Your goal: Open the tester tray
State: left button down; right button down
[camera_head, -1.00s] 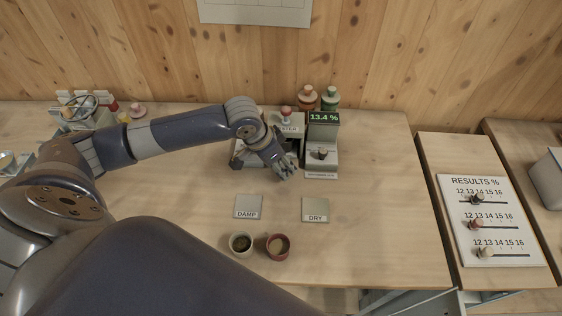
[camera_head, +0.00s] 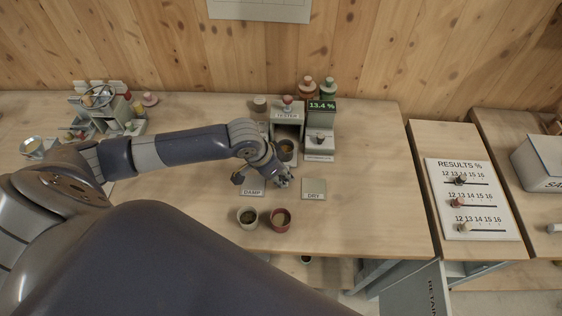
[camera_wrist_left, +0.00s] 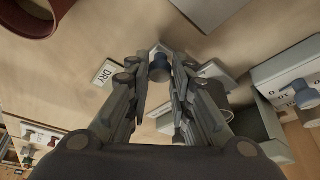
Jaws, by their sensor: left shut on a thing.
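The tester (camera_head: 287,115) stands at the back middle of the table, with its front opening showing. Its tray is drawn out toward me and carries a cup (camera_head: 286,147); my wrist partly hides the tray. My left gripper (camera_head: 282,181) is in front of the tester, between the DAMP plate (camera_head: 252,189) and the DRY plate (camera_head: 314,188). In the left wrist view its fingers (camera_wrist_left: 160,72) are closed on a dark round knob (camera_wrist_left: 159,66), which appears to be the tray's handle. My right gripper is not in view.
A display unit (camera_head: 320,130) reading 13.4 % stands right of the tester. A pale cup (camera_head: 247,217) and a red cup (camera_head: 281,218) stand near the front edge. A results board (camera_head: 472,200) lies at the right. The table right of the DRY plate is clear.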

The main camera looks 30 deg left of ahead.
pick_arm(q)
jog(key=shift+s+d+r, duration=0.1)
jog(key=shift+s+d, duration=0.25)
jog(key=shift+s, duration=0.15)
jog(key=shift+w, duration=0.1)
jog(key=shift+w+a, duration=0.1)
jog(key=shift+a, duration=0.05)
jog(key=c, duration=1.4)
grip_release()
jog(key=shift+a+r, duration=0.1)
jog(key=v, duration=1.1)
jog(key=shift+s+r, duration=0.2)
jog(key=shift+r, duration=0.05)
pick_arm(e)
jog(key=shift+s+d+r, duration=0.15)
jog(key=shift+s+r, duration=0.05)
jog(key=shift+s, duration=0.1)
